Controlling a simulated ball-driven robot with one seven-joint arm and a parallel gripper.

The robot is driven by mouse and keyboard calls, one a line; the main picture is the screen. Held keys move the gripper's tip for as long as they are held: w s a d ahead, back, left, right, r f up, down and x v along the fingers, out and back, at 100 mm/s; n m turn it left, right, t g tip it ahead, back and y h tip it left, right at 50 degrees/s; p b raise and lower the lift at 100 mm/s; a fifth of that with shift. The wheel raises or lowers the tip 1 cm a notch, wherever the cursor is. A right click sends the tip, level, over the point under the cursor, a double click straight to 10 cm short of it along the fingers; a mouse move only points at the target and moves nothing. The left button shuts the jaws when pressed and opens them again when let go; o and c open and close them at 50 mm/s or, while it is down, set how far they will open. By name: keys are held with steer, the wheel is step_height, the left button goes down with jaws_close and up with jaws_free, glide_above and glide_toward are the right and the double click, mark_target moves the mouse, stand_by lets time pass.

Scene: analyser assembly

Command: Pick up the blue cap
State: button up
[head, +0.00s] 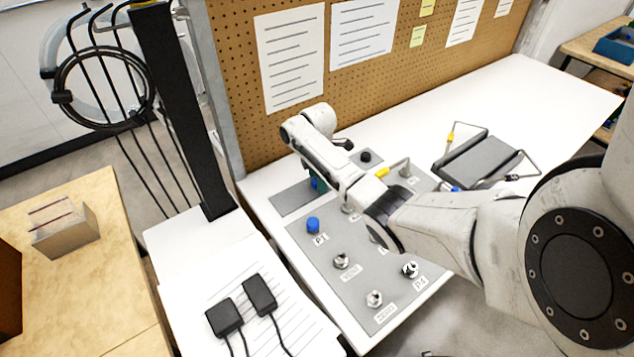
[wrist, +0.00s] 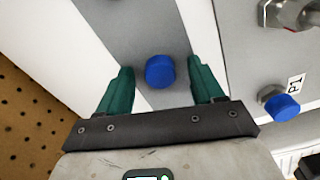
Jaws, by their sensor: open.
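A round blue cap (wrist: 160,71) lies on a grey strip in the wrist view, between the two teal fingers of my gripper (wrist: 160,88). The fingers stand apart on either side of it, with a gap on both sides. In the head view my gripper (head: 318,184) points down over the grey plate at the pegboard side, and my arm mostly hides the cap there. A second blue cap sits on the fitting marked P1 (head: 313,225); it also shows at the right of the wrist view (wrist: 281,107).
The grey panel (head: 325,265) carries several metal fittings with labels, and a black knob (head: 365,157) stands behind my arm. A grey device (head: 478,162) with bent tubes lies to the right. The pegboard (head: 235,80) rises close behind my gripper.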

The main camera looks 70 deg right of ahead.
steer(key=shift+c, duration=0.5)
steer(key=c, duration=1)
steer(key=shift+r, duration=0.1)
